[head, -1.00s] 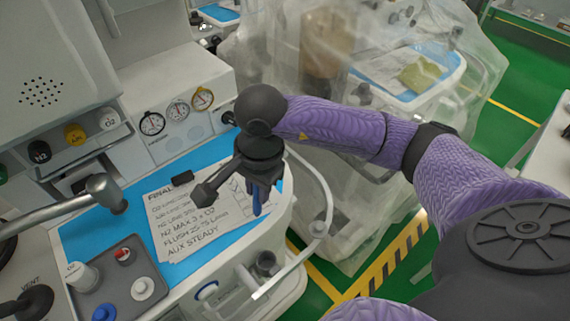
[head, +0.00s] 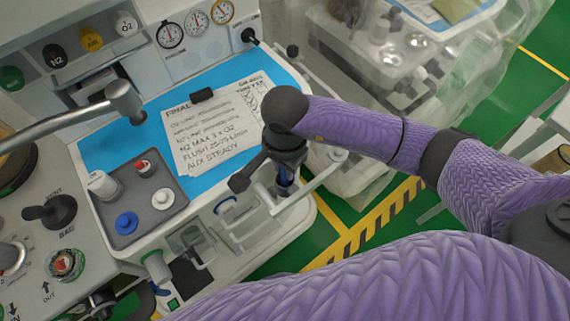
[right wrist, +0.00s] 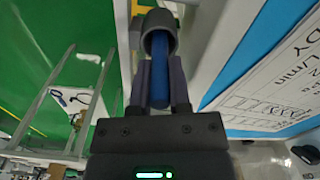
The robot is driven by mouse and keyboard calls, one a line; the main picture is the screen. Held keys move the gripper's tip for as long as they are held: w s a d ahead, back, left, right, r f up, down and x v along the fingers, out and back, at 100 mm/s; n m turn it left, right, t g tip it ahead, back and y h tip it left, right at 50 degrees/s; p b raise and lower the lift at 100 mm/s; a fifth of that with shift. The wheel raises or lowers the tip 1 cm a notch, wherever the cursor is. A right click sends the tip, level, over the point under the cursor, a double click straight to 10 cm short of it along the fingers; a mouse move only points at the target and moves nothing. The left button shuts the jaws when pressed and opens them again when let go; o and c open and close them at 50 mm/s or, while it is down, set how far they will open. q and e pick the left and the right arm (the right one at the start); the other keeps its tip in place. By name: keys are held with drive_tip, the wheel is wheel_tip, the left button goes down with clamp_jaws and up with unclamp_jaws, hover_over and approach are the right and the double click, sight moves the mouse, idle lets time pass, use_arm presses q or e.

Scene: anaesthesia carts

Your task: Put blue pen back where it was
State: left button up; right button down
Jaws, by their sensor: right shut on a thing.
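My right gripper (head: 284,182) is at the front right corner of the cart top, pointing down and shut on the blue pen (head: 285,172). In the right wrist view the pen (right wrist: 159,85) stands between the two fingers (right wrist: 160,88). Its far end lies within the opening of a round grey holder (right wrist: 157,22); how deep it sits I cannot tell. In the head view the holder is mostly hidden by the gripper. My left gripper is out of view.
A written card (head: 215,135) lies on the blue mat (head: 110,150), left of the gripper. A grey tray (head: 150,225) holds a white bottle and caps. A pale rail (head: 318,178) runs close by the gripper. Green floor lies beyond the cart edge.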

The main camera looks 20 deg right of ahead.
drive_tip(key=shift+f, duration=0.1)
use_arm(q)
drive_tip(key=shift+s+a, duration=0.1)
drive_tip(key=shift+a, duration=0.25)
use_arm(e)
drive_tip(key=c, duration=0.8)
unclamp_jaws()
drive_tip(key=shift+c, duration=0.2)
drive_tip(key=shift+r, duration=0.35)
wheel_tip(320, 180, up, 11)
drive_tip(key=p, duration=0.3)
drive_tip(key=shift+r, duration=0.35)
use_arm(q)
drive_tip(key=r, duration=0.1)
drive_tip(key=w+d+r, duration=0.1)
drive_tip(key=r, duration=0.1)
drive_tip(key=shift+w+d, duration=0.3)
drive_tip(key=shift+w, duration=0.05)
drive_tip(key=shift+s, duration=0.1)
